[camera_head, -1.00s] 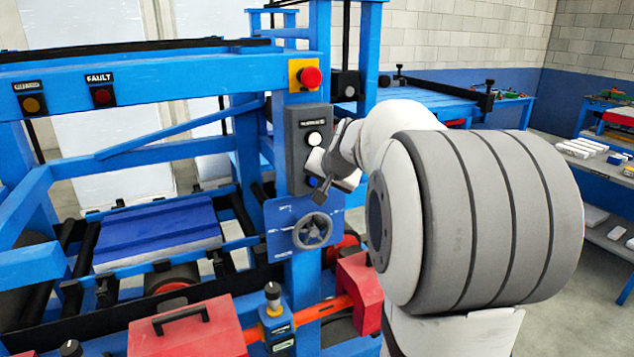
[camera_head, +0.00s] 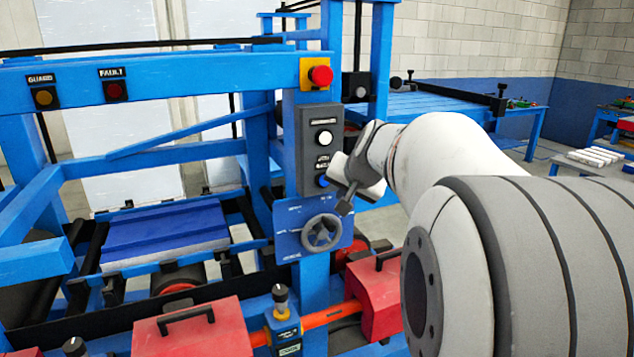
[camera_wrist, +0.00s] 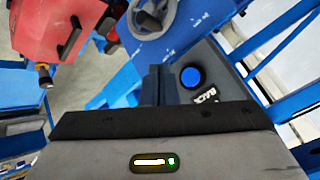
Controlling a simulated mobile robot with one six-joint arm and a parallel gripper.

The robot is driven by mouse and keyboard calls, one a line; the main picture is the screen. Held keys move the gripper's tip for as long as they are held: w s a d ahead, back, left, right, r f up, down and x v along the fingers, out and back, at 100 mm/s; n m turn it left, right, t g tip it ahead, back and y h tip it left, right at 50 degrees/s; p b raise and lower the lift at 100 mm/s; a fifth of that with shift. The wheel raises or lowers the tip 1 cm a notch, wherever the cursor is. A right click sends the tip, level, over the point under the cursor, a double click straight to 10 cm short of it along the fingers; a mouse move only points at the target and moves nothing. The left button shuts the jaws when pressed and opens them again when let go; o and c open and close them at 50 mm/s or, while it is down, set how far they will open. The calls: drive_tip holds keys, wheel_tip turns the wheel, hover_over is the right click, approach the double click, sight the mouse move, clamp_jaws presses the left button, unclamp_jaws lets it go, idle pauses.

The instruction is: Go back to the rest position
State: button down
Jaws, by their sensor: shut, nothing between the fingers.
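My gripper (camera_head: 345,207) is in front of the blue frame's post, just right of the grey button box (camera_head: 309,160). Its dark fingers are together and empty, also in the wrist view (camera_wrist: 157,82). The box carries a white button (camera_head: 324,138) and, below it, a blue button (camera_head: 323,181). The blue button (camera_wrist: 190,76) shows in the wrist view right of the fingers, with a gap in the picture. I cannot tell the exact depth between fingers and box. My arm fills the right of the head view.
A handwheel (camera_head: 321,232) sits below the box and a red emergency button (camera_head: 320,75) above it. Red clamp blocks (camera_head: 195,335) stand at the front. A blue panel (camera_head: 165,230) lies inside the frame. Blue workbenches (camera_head: 440,106) stand behind and to the right.

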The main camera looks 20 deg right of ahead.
idle(0.6)
drive_tip(key=s+a+f+n+g, duration=0.2)
drive_tip(key=s+a+f, duration=0.3)
drive_tip(key=s, duration=0.3)
drive_tip(key=s+a+f+n+g, duration=0.2)
drive_tip(key=s+a+f+n, duration=0.1)
drive_tip(key=s, duration=0.5)
drive_tip(key=s+a+f+n+g, duration=0.2)
drive_tip(key=s+a+f+n, duration=0.1)
drive_tip(key=s+a+f, duration=0.3)
drive_tip(key=shift+s+a+f+y, duration=0.35)
drive_tip(key=shift+s+a, duration=0.5)
drive_tip(key=shift+s, duration=0.25)
